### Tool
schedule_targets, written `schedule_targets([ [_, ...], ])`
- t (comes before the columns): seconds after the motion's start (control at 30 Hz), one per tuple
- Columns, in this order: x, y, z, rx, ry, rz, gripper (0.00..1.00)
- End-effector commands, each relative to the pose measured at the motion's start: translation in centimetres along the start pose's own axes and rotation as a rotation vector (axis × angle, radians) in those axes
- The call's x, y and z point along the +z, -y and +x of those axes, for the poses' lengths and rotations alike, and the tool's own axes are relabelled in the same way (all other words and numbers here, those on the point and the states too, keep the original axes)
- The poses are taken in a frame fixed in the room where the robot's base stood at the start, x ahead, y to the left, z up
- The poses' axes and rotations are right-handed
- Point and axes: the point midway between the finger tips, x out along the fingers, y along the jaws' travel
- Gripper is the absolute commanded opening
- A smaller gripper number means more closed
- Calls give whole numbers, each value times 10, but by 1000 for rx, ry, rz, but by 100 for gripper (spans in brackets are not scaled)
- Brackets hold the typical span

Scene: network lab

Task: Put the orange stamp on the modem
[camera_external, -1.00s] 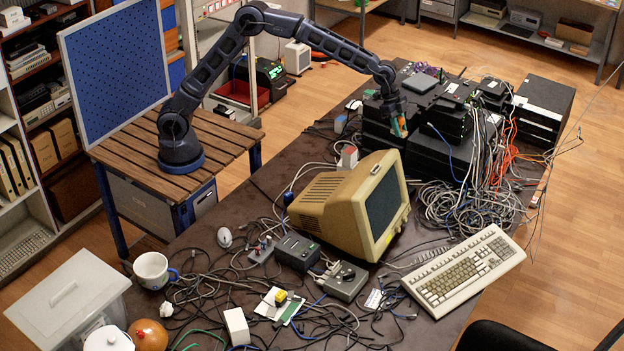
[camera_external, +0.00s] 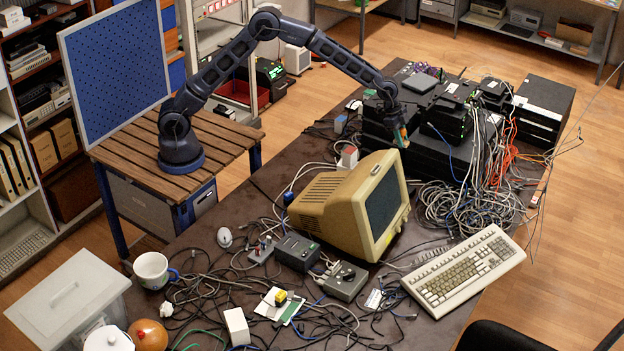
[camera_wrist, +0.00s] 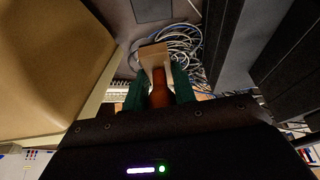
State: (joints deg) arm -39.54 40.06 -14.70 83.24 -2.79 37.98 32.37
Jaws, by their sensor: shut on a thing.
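My gripper (camera_external: 402,134) hangs beside the stack of black network boxes, just behind the beige monitor. It is shut on the orange stamp (camera_external: 405,139), of which only a small orange part shows in the external view. In the wrist view the stamp (camera_wrist: 159,88) shows an orange-brown handle between the two green fingers and a wider tan block at its far end. The black devices (camera_external: 450,120) with green lights lie on the stack to the right of my gripper. I cannot tell for sure which device is the modem.
The beige monitor (camera_external: 330,205) stands close in front of my gripper. Tangled cables (camera_external: 455,208) lie right of it, beside a keyboard (camera_external: 465,270). A larger black box (camera_external: 543,105) stands at the back right. The dark table (camera_external: 215,265) is cluttered with cables and small boxes.

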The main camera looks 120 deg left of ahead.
Motion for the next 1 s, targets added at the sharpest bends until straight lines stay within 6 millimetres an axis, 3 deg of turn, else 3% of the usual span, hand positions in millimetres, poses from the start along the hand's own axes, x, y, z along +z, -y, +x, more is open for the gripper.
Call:
schedule_targets([
  [0.7, 54, -1, 130, 2, 1, -2, 4],
  [1.0, 62, -1, 150, 1, 0, -1, 4],
])
